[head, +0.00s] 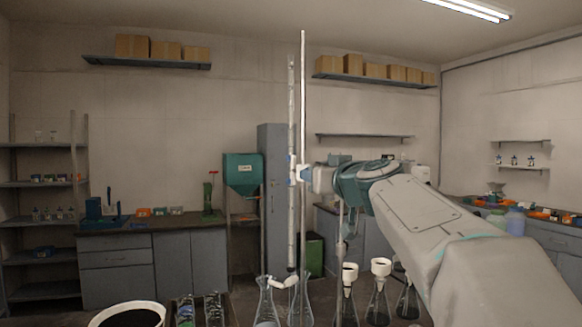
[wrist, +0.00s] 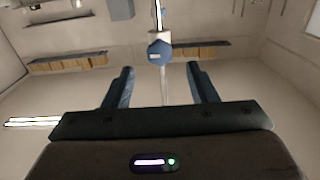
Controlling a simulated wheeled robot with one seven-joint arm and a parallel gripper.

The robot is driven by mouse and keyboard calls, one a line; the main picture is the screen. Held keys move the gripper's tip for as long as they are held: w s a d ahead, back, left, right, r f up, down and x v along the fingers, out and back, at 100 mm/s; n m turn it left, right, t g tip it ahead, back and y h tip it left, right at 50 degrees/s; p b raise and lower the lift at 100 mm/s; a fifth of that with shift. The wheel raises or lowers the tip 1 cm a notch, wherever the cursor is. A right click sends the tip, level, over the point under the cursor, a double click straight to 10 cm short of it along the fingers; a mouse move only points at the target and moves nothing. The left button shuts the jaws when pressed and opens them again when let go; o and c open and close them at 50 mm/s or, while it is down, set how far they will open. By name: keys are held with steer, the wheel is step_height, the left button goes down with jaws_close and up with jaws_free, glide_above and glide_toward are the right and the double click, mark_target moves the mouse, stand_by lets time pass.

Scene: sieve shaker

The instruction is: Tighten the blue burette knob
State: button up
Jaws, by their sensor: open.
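The blue burette knob (wrist: 160,53) shows in the wrist view as a faceted blue piece with a small pale mark, on the clamp by the stand rod. My gripper (wrist: 160,68) is open, with one dark blue finger on each side below the knob. The knob appears centred just beyond the fingertips, with clear gaps to both sides. In the head view my gripper (head: 305,174) reaches in from the right at the clamp height. The tall burette (head: 291,220) stands upright beside the thin white rod (head: 303,100). Small blue parts there are too small to separate.
Several glass flasks with funnels, such as this one (head: 379,290), stand low around the burette's foot. A white-rimmed dark bowl (head: 127,306) is at the front left. A teal hopper (head: 242,174) and grey cabinets (head: 118,262) stand behind. Space left of the burette at clamp height looks free.

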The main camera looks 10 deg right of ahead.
steer(key=shift+w+a+p, duration=0.25)
steer(key=shift+w+p, duration=0.1)
steer(key=shift+w, duration=0.9)
steer(key=shift+w+a+p, duration=0.25)
steer(key=shift+w+p, duration=0.1)
steer(key=shift+w, duration=0.85)
steer(key=c, duration=0.9)
